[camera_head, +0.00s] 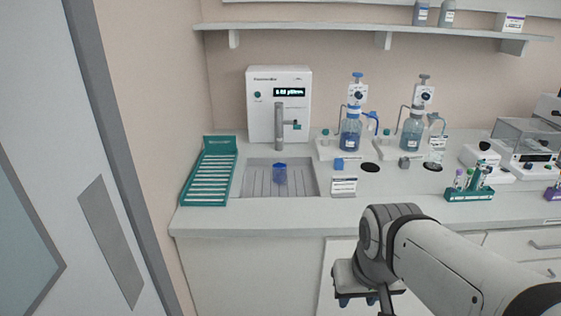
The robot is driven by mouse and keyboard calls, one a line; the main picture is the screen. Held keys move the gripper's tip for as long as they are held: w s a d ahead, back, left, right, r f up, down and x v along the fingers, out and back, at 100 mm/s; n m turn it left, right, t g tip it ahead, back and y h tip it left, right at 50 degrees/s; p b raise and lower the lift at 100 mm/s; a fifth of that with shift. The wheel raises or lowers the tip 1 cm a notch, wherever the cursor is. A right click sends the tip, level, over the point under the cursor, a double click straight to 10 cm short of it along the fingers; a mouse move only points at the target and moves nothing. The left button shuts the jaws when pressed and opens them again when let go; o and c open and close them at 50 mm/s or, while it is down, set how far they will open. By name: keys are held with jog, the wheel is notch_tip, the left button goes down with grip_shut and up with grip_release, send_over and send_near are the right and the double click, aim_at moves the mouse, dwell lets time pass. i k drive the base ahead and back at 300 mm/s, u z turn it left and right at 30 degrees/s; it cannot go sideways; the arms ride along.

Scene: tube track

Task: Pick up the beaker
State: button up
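A small clear, blue-tinted vessel with a darker blue rim, which looks like the beaker (280,178), stands upright on the ribbed drain tray (255,186) sunk in the counter, below the spout of the white dispenser (262,92). A second small clear vessel (433,162) stands at the right, under the tube of the right bottle; it is too small to make out well. My gripper (360,299) is low in front of the counter, to the right of and well apart from the beaker. It points downward, and its fingers are mostly hidden by my wrist.
A green slotted rack (211,171) lies left of the tray. A green tube rack (469,192) is farther right. A shelf (380,30) runs above.

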aim_at(279, 172)
jog(key=i, duration=1)
jog(key=z, duration=0.05)
